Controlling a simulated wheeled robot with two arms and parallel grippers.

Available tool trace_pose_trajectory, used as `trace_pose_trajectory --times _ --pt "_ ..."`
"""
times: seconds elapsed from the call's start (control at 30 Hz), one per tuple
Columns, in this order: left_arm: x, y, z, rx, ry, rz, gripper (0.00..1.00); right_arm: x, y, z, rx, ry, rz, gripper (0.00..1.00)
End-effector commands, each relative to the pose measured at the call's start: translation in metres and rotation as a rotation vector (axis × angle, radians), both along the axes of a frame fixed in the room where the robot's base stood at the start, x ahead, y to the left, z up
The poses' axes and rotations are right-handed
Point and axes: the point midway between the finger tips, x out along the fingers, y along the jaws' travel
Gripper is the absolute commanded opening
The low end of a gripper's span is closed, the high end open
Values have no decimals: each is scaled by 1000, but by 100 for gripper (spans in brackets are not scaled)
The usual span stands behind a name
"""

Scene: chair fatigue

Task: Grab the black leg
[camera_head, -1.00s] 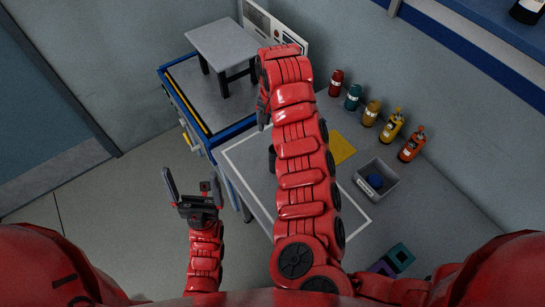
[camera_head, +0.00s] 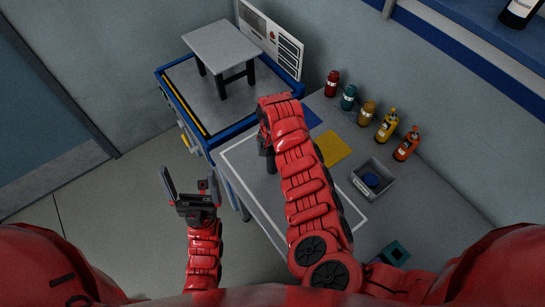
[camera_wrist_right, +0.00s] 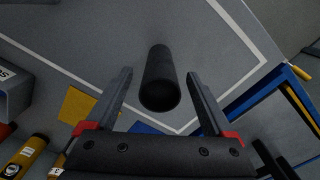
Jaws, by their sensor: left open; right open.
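The black leg (camera_wrist_right: 160,80) is a dark cylinder on the grey table; the right wrist view shows its round end facing the camera. My right gripper (camera_wrist_right: 161,77) is open, with one finger on each side of the leg and a visible gap to both. In the head view my right gripper (camera_head: 266,148) is over the table's left part, mostly hidden by my forearm; leg and fingers are hard to tell apart there. My left gripper (camera_head: 190,180) is open and empty, over the floor left of the table.
A small grey-topped stool (camera_head: 222,44) with dark legs stands on a blue-edged cart (camera_head: 178,93) beyond the table. Several bottles (camera_head: 387,125) line the wall. A grey bin (camera_head: 358,188) holds a blue item. A yellow square (camera_head: 334,149) lies flat. A teal block (camera_head: 396,252) is nearer me.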

Motion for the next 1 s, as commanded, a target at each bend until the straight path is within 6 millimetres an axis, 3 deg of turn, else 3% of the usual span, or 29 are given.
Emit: trace_pose_trajectory --times 0.4,0.87,0.9,1.0 --pt "0 0 3 0 0 0 96 0 -1 -12 -2 -1 1 87" --pt "0 0 3 0 0 0 96 0 0 -12 -2 -1 1 4" --pt "0 0 3 0 0 0 96 0 0 -12 -2 -1 1 0" --pt "0 0 3 0 0 0 96 0 -1 -12 -2 -1 1 0"
